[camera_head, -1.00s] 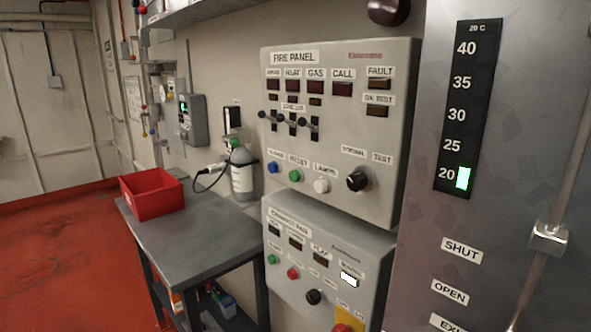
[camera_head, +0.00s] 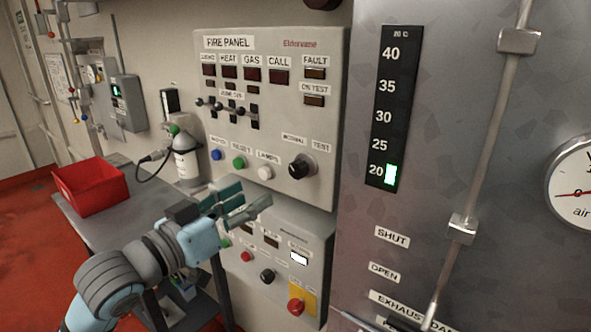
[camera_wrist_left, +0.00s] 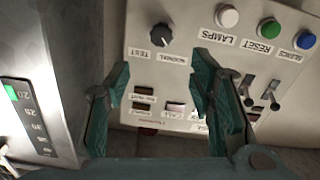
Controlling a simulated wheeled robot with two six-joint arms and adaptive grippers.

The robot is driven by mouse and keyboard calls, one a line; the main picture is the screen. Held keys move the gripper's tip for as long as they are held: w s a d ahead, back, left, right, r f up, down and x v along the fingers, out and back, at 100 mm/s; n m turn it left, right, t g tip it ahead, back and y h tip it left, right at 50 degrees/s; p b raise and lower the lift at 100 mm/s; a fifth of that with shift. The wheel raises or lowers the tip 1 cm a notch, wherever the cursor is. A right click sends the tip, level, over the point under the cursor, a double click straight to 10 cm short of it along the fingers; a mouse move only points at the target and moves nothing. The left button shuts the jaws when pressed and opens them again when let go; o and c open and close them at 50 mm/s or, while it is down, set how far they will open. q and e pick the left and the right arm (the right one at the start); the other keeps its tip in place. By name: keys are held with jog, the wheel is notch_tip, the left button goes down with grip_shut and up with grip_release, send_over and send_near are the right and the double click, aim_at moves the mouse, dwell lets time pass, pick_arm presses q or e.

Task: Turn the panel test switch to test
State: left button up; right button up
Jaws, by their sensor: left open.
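The fire panel (camera_head: 214,118) is a pale box on the wall. Its test switch is a black knob (camera_head: 302,166) below the NORMAL and TEST labels. The knob also shows in the left wrist view (camera_wrist_left: 161,35), in the gap between the fingers but beyond their tips. Its exact setting is hard to read. The ON TEST lamp (camera_head: 314,100) looks dark. My left gripper (camera_head: 250,199) is open and empty, below and left of the knob, in front of the panel's lower edge. Its fingers also show in the left wrist view (camera_wrist_left: 161,70). My right gripper is not in view.
White, green and blue buttons (camera_head: 239,162) and small toggles sit left of the knob. A lower panel (camera_head: 318,245) with a red knob hangs beneath. A grey cabinet (camera_head: 400,215) with a vertical rod stands right. A red bin (camera_head: 90,190) rests on a bench left.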

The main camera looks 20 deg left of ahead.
aim_at(295, 172)
pick_arm(q)
jog(key=x, duration=1.3)
jog(key=shift+w+d+f+p, duration=0.1)
jog(key=shift+w+p, duration=0.25)
jog(key=shift+p, duration=0.05)
jog(key=shift+w, duration=0.25)
jog(key=c, duration=1.2)
jog(key=shift+o, duration=0.2)
